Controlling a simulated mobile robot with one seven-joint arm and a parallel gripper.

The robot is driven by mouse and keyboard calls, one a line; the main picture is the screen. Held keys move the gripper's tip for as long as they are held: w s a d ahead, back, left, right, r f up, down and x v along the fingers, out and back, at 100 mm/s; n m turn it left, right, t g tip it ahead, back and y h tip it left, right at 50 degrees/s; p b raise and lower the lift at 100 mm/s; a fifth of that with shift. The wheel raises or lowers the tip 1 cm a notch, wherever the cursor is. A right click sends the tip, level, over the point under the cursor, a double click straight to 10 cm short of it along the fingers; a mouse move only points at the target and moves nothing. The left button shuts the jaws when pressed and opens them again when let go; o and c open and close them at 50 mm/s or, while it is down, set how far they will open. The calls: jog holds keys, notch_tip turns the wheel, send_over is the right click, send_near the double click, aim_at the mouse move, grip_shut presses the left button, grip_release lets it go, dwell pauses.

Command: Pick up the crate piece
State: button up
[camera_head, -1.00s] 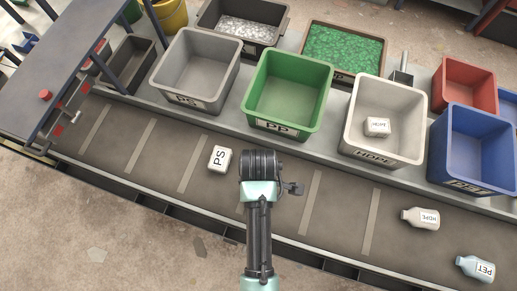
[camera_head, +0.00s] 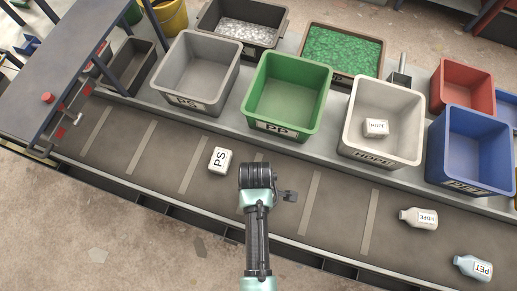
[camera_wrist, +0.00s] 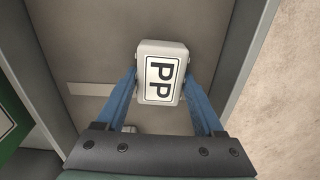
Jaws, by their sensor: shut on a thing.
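The crate piece, a white block labelled PP (camera_wrist: 163,72), sits between the blue fingers of my gripper (camera_wrist: 160,78) in the wrist view. The fingers press on its two sides and its label faces the camera. In the head view my gripper (camera_head: 256,176) is over the middle of the grey conveyor belt (camera_head: 335,215), and the arm hides the piece there. I cannot tell whether the piece is clear of the belt.
A white PS block (camera_head: 220,160) lies left of my gripper. An HDPE bottle (camera_head: 418,217) and a PET bottle (camera_head: 473,268) lie on the right. Behind the belt stand a grey PS bin (camera_head: 160,72), green PP bin (camera_head: 248,95), white HDPE bin (camera_head: 350,125) and blue bin (camera_head: 435,150).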

jog(key=c, duration=0.4)
notch_tip(320, 180, up, 10)
jog(key=shift+b, duration=0.3)
dwell(0.8)
